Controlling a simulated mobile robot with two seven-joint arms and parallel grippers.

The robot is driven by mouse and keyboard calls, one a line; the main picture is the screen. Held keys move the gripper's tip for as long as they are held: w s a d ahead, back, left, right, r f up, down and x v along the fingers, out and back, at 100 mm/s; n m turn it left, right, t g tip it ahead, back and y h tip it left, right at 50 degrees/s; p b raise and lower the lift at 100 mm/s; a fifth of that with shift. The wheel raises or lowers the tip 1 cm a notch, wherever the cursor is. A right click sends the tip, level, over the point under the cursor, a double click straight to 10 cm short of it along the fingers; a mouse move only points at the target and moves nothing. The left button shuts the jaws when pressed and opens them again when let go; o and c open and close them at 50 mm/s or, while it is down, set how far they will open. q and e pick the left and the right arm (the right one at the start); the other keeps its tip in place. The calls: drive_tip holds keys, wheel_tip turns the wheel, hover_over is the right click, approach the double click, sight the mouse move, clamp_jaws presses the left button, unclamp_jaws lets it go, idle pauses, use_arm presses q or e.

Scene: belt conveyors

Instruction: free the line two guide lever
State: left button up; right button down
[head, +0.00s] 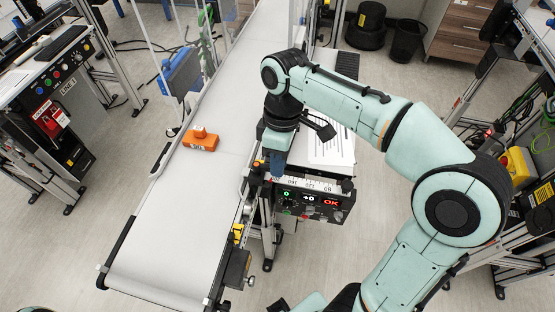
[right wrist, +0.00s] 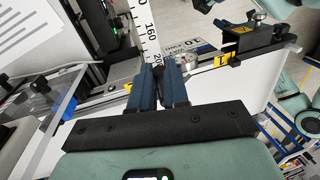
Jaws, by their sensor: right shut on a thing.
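My right gripper (head: 273,170) points down at the right side rail of the middle conveyor, beside a white number scale (head: 312,184). In the right wrist view its two blue fingers (right wrist: 159,72) are nearly together at the rail, next to the scale (right wrist: 150,35). They are shut on a small part, which I take to be the guide lever; the fingers hide almost all of it. My left gripper is not in view.
The conveyor belt (head: 170,250) carries an orange block (head: 200,141) left of my gripper. A printed sheet (head: 335,148) lies right of the gripper. A LINE 1 panel (head: 55,100) with red lock tags stands far left.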

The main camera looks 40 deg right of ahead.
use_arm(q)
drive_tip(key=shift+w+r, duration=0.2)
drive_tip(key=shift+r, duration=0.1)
use_arm(e)
drive_tip(key=shift+w+d+r+n, duration=0.1)
drive_tip(key=shift+w+d+n, duration=0.1)
drive_tip(key=shift+n, duration=0.3)
drive_tip(key=c, duration=1.1)
unclamp_jaws()
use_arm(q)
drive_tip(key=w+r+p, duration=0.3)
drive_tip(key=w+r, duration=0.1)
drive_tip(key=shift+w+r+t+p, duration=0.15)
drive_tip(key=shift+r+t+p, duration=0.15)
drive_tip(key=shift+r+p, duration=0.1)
use_arm(e)
wheel_tip(320, 180, up, 13)
drive_tip(key=w+d, duration=0.1)
drive_tip(key=shift+w+d, duration=0.35)
drive_tip(key=shift+w, duration=0.05)
drive_tip(key=shift+s, duration=0.1)
